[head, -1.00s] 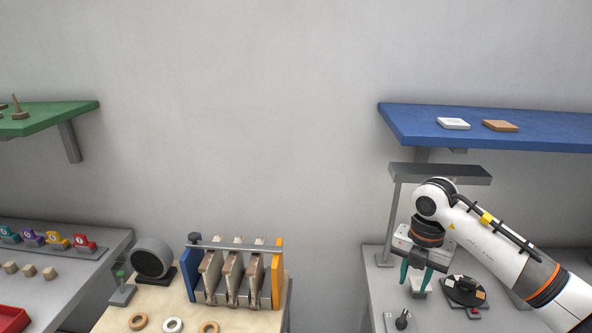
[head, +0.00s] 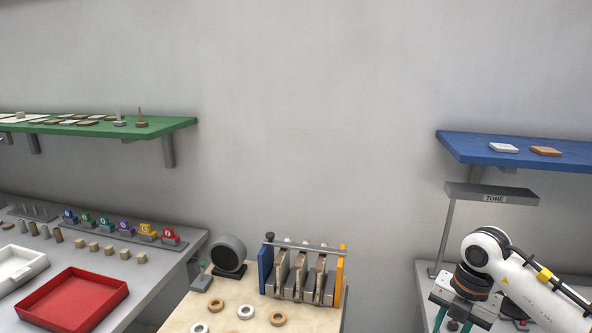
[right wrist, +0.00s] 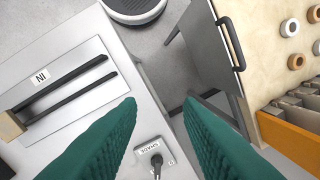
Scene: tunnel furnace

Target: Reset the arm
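My right arm (head: 530,290) comes in from the lower right in the head view, bent at the wrist. My right gripper (head: 453,319) points down over the right-hand grey table, with its lower end near the picture's bottom edge. In the right wrist view its two green fingers (right wrist: 160,105) are well apart, with nothing between them. Below them lie the grey table, a small toggle switch (right wrist: 156,160) labelled SHADE, and a slotted unit (right wrist: 70,85) marked IN. My left gripper is not in view.
A lamp-like stand labelled TONE (head: 492,194) and a blue shelf (head: 520,150) are close to my right arm. A wooden table with a slatted rack (head: 302,275) and rings stands in the middle. A red tray (head: 72,298) and a green shelf (head: 100,128) are left.

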